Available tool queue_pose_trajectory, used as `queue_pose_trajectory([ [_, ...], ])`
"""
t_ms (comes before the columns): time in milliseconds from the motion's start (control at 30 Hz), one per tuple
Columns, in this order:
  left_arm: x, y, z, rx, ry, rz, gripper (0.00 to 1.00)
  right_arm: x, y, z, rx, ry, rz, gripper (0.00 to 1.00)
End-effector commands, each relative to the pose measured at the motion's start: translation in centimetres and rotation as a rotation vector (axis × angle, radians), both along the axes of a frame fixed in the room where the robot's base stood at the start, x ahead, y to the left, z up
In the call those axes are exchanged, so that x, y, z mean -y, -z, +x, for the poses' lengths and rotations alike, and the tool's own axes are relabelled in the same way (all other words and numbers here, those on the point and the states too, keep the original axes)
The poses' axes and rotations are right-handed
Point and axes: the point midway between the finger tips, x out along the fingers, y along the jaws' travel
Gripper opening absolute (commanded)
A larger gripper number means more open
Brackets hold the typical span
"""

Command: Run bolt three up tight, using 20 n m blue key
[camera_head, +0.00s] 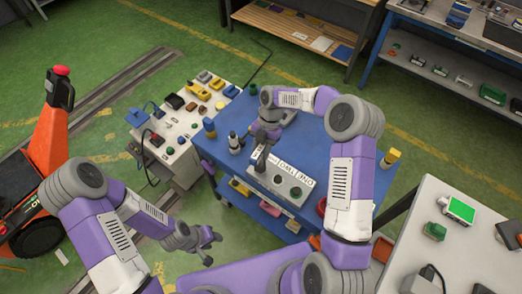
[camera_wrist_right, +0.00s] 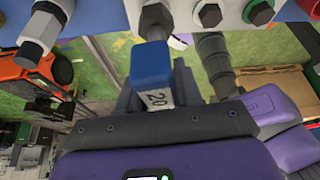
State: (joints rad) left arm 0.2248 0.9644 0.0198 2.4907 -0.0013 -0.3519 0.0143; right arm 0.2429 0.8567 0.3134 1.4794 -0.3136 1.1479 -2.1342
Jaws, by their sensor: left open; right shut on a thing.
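My right gripper (camera_head: 266,138) is over the blue table and shut on the blue key. In the right wrist view the key's blue block (camera_wrist_right: 151,62), marked 20, sits between the dark fingers. A dark bolt head (camera_wrist_right: 156,18) shows just beyond it; I cannot tell whether they touch. In the head view the grey bolt block (camera_head: 287,184) has white label cards, too small to read surely; which is bolt three is unclear. My left gripper (camera_head: 211,238) is open and empty, away from the block.
The blue table (camera_head: 217,152) also carries a blue-topped tool (camera_head: 209,127) and a silver-and-dark tool (camera_head: 233,142) at its left. A side bench (camera_head: 178,127) with yellow and dark items is left. A white table (camera_head: 459,255) stands at right.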

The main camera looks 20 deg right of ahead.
Motion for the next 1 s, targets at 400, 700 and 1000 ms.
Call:
queue_pose_trajectory([
  [400, 0.0, 0.7, 0.0, 0.000, 0.000, 0.000, 0.43, 0.1, 0.1, -0.1, 0.002, 0.129, 0.000, 0.00],
  [700, 0.0, 1.6, 0.0, 0.000, 0.000, 0.000, 0.43, 0.1, 0.0, -0.2, 0.000, 0.309, 0.000, 0.00],
  [1000, 0.0, 2.3, 0.0, 0.000, 0.000, 0.000, 0.43, 0.2, 0.0, -0.3, 0.001, 0.439, 0.000, 0.00],
])
